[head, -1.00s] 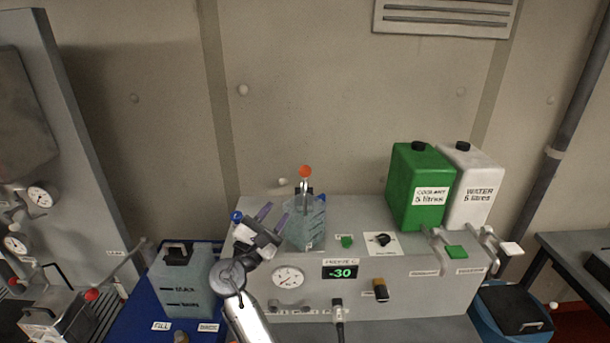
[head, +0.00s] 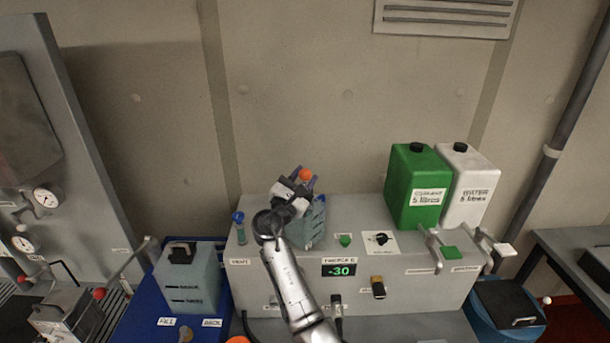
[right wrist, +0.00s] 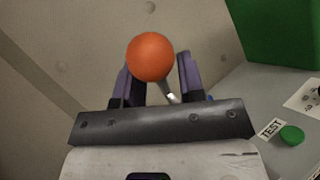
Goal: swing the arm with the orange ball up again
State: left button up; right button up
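The orange ball (head: 305,174) tops a short upright metal arm above a clear greenish vessel (head: 314,232) on the grey bench unit. My right gripper (head: 303,182) is at the ball, in front of the metal arm. In the right wrist view the ball (right wrist: 150,57) shows large between the two purple fingers, with the arm's rod (right wrist: 169,93) running down behind it. The fingers (right wrist: 160,78) stand apart, with a gap showing beside the rod. Whether a finger touches the ball is unclear. My left gripper is not in view.
The grey bench unit (head: 410,278) carries a display reading -30, a green button (head: 345,240) and a black knob (head: 381,239). Green (head: 417,188) and white (head: 473,187) canisters stand to the right. A blue-capped tube (head: 239,225) stands left of the vessel.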

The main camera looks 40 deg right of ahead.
jog(key=shift+d, duration=0.2)
jog(key=shift+c, duration=0.4)
grip_shut()
jog(key=shift+r, duration=0.1)
